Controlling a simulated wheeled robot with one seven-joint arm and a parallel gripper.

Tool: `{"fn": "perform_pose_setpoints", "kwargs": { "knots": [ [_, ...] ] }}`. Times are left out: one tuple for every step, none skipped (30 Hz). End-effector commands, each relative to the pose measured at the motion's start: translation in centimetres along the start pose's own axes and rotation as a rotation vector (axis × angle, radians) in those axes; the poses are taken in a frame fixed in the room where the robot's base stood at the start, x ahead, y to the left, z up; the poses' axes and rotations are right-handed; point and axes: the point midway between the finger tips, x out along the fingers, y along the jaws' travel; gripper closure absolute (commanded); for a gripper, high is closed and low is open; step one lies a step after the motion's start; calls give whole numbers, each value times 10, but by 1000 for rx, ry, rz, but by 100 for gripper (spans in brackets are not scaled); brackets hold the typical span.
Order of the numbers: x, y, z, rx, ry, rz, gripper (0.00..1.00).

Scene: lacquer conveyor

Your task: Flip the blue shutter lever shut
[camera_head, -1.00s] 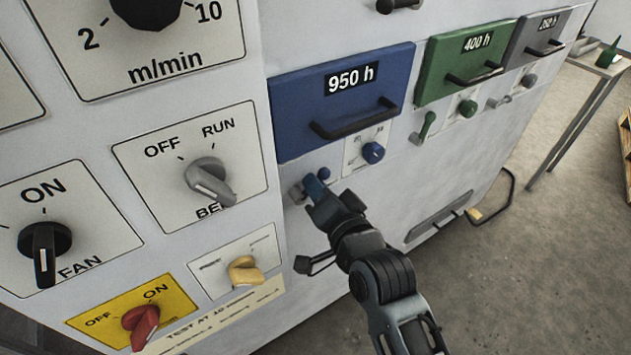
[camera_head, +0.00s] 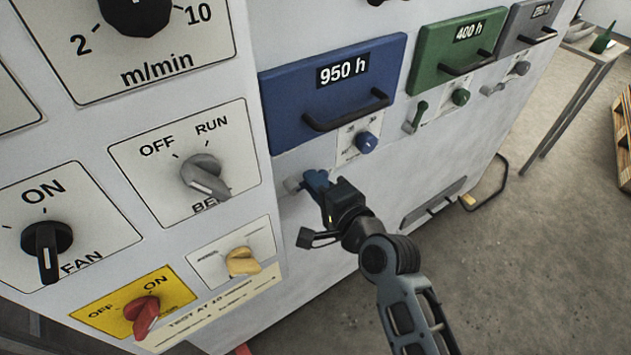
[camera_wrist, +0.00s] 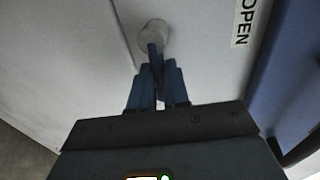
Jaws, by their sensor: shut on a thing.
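The blue shutter lever (camera_wrist: 153,54) runs from a round pale grey hub (camera_wrist: 154,35) on the white panel in the wrist view. In the head view the lever sits below the blue 950 h drawer (camera_head: 335,92), partly hidden by my gripper (camera_head: 318,184). An OPEN label (camera_wrist: 246,18) is on the panel right of the hub in the wrist view.
A small blue knob (camera_head: 366,142) sits just above right of my gripper. A green lever (camera_head: 417,115) and a green drawer (camera_head: 458,50) are farther right. Several switches, including the grey belt knob (camera_head: 205,176), are at left. Open floor lies at lower right.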

Motion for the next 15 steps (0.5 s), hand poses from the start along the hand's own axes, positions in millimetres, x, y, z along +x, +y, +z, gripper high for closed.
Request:
{"fn": "perform_pose_setpoints", "kwargs": {
  "knots": [
    [0, 1, 0, 8, -1, 2, 100],
    [0, 1, 0, 10, -2, 2, 100],
    [0, 1, 0, 13, -2, 2, 100],
    [0, 2, 0, 15, -2, 2, 100],
    [0, 2, 0, 16, -3, 2, 100],
    [0, 2, 0, 17, -3, 2, 100],
    [0, 2, 0, 17, -3, 2, 100],
    [0, 2, 0, 17, -3, 3, 100],
    [0, 2, 0, 17, -3, 3, 100],
    [0, 2, 0, 17, -3, 3, 100],
    [0, 2, 0, 17, -3, 3, 100],
    [0, 2, 0, 17, -3, 3, 100],
    [0, 2, 0, 17, -3, 3, 100],
    [0, 2, 0, 18, -3, 3, 83],
    [0, 2, 0, 18, -3, 3, 79]
  ]
}}
